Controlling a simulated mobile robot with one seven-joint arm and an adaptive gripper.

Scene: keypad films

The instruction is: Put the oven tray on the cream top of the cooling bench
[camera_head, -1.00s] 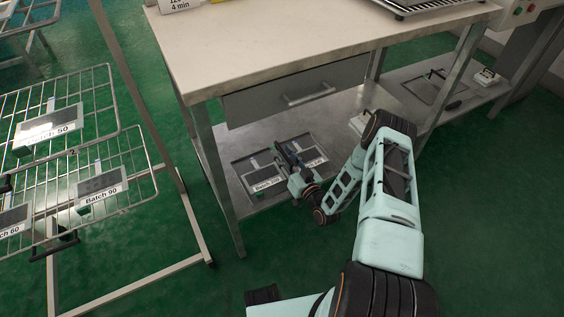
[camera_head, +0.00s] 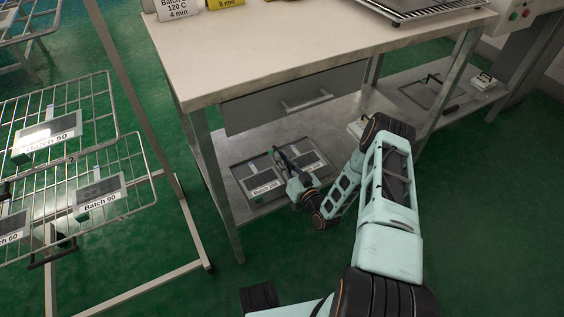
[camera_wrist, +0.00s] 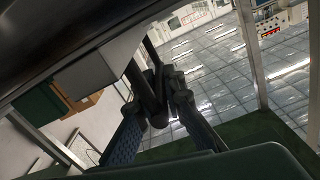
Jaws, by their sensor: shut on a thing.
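The oven tray (camera_head: 240,168) is a dark, shallow tray on the grey lower shelf under the bench, at the left. It carries dark keypad films with white labels; the label print is too small to read surely. My gripper (camera_head: 284,163) reaches in from the right over the tray, at its dark handle. In the wrist view my gripper (camera_wrist: 160,112) is shut around a dark bar (camera_wrist: 140,85), which looks like the tray's handle. The cooling bench's cream top (camera_head: 310,50) is above the tray and my gripper. I cannot tell whether the tray is off the shelf.
On the cream top stand a white card (camera_head: 177,8), a yellow card (camera_head: 226,4) and a wire-racked tray (camera_head: 415,12) at the right. The middle is clear. A drawer (camera_head: 300,95) hangs below. Another tray (camera_head: 432,92) lies farther right. A wire rack (camera_head: 75,150) stands left.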

